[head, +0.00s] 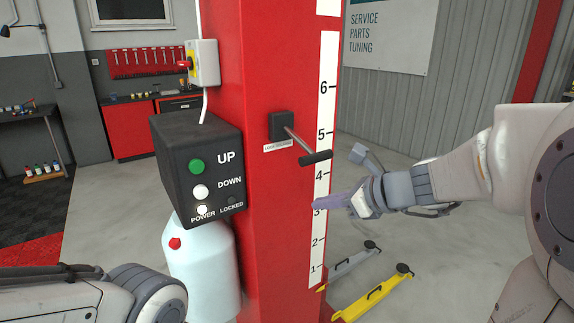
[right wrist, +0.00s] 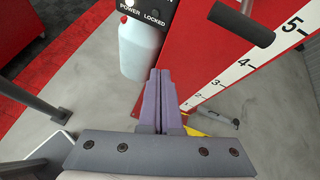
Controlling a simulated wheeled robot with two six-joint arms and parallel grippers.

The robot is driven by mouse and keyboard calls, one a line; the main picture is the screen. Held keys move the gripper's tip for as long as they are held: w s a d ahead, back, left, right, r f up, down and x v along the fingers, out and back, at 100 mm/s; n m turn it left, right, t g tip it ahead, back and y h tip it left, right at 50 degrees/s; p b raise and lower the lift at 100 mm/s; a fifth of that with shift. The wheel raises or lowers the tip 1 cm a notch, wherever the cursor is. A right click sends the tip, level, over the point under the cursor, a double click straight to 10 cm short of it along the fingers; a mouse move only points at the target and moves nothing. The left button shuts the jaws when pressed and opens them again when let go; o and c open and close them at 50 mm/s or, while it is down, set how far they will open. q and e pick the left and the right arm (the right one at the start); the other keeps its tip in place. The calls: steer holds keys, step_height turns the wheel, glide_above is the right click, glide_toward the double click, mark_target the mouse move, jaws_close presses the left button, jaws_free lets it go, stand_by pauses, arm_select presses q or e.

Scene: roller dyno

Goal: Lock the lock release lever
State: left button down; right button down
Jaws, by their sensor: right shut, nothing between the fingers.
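The lock release lever (head: 309,149) is a metal rod with a black grip, sticking out to the lower right from a black block (head: 282,125) on the red post. A small label, too small to read surely, sits under the block. In the right wrist view the black grip (right wrist: 243,22) shows at the top right. My right gripper (head: 318,206) is below the lever grip, apart from it, pointing left at the post. Its purple fingers (right wrist: 159,75) are shut together and empty. My left arm shows at the lower left, but its gripper is out of view.
A black control box (head: 185,205) with UP and DOWN buttons hangs on the post (head: 258,240), above a white tank (head: 205,270). A number scale (head: 322,190) runs up the post. Yellow (head: 375,296) and grey (head: 352,262) lift arms lie low at right. Space around the lever is clear.

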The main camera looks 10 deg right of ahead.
steer(key=w+d+r+m+t+h, duration=0.1)
steer(key=d+r+m+t, duration=0.1)
steer(key=d+m, duration=0.2)
steer(key=d, duration=0.2)
steer(key=shift+w+d+r+h, duration=0.25)
steer(key=shift+d+r+h, duration=0.05)
steer(key=shift+d+r, duration=0.1)
steer(key=w+a+p, duration=0.3)
steer(key=w+p, duration=0.1)
steer(key=w, duration=0.4)
steer(key=shift+w+a+f, duration=0.15)
steer(key=shift+w+a, duration=0.05)
steer(key=shift+w, duration=0.15)
